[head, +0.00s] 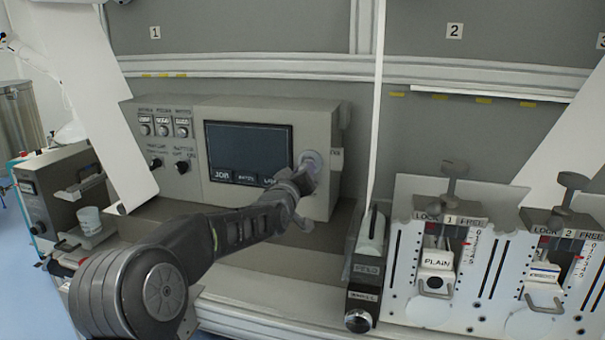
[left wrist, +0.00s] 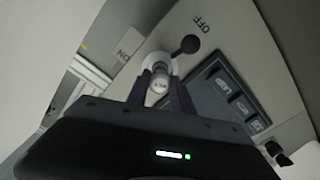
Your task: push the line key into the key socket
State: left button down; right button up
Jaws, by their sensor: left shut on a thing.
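The line key (left wrist: 157,86) is a small pale piece with a marked end, between the two dark fingers of my left gripper (left wrist: 157,92) in the left wrist view. My left gripper is shut on it. Just beyond the key is the pale round key socket (left wrist: 158,63) on the panel face. In the head view, the socket shows as a light disc (head: 312,157) right of the screen, with my left gripper (head: 306,178) up against it. The fingers hide the key there, and I cannot tell how deep it sits. My right gripper is not in view.
The grey control panel (head: 322,118) carries a dark screen (head: 248,148), with switches and knobs to its left. "OFF" (left wrist: 197,24) and "ON" (left wrist: 130,42) labels flank the socket. A white strip (head: 376,100) and slotted fixtures marked LOCK and FREE (head: 450,217) stand to the right.

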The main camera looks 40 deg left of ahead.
pick_arm(q)
jog(key=c, duration=1)
grip_release()
jog(key=shift+c, duration=0.2)
jog(key=b+v, duration=0.2)
jog(key=v, duration=0.5)
jog(key=shift+s+b, duration=0.4)
jog(key=shift+d, duration=0.1)
jog(key=shift+f, duration=0.1)
